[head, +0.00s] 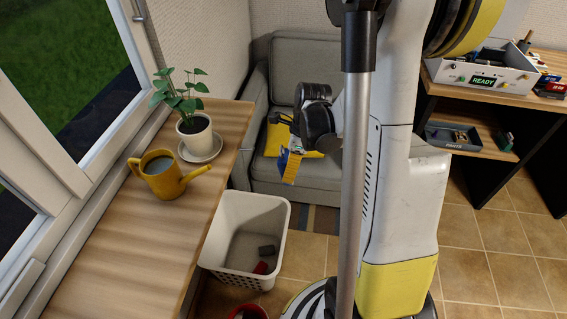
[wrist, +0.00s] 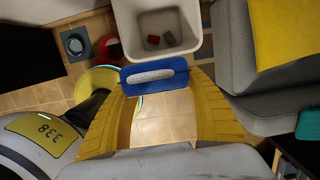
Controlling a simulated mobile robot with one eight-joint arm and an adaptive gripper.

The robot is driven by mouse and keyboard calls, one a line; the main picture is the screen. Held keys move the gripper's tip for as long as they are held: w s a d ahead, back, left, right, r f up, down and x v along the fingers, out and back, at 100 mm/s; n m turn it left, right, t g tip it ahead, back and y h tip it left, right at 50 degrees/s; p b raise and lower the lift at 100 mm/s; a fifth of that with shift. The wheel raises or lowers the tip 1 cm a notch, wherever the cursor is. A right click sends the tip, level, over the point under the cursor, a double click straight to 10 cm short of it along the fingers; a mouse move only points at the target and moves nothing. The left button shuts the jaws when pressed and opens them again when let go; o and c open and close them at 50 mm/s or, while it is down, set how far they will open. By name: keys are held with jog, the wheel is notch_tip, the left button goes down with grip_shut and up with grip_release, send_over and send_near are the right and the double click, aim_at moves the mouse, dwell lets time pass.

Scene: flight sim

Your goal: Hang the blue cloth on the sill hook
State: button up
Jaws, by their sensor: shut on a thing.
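My gripper (wrist: 155,80) has two yellow fingers shut on a flat blue piece (wrist: 155,67) with a pale grey oblong part across its face. It looks stiff, and I cannot tell that it is cloth. In the head view my gripper (head: 290,166) hangs in front of the armchair, with only a little of the blue showing. The wooden sill (head: 168,232) runs under the window at the left, well apart from my gripper. I cannot make out a hook on it.
A yellow watering can (head: 162,176) and a potted plant (head: 195,132) on a saucer stand on the sill. A white basket (head: 226,215) with small red and grey things is beside it. The grey armchair (head: 305,70) holds a yellow cushion (head: 273,138). The sill's near part is clear.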

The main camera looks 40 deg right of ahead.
jog(key=shift+w+a, duration=0.25)
jog(key=shift+a, duration=0.25)
jog(key=w+a+f, duration=0.1)
jog(key=w+a, duration=0.4)
jog(key=w, duration=0.1)
jog(key=shift+a+f+b, duration=0.35)
jog(key=shift+a+b, duration=0.05)
jog(key=shift+b, duration=0.05)
dwell(0.5)
jog(key=o, duration=1.2)
jog(key=shift+r, duration=0.1)
